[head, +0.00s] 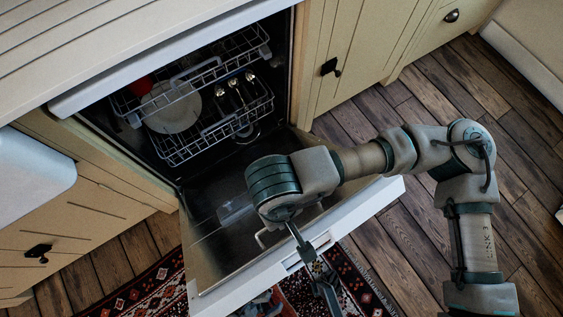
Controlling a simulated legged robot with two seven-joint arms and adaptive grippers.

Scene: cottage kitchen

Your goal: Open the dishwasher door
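The dishwasher (190,95) is set under the counter. Its door (225,262) is swung down, far from the opening, with its dark inner face up and its white edge towards the bottom of the view.
Cabinets (355,50) flank the opening. A patterned rug (140,290) lies under the door.

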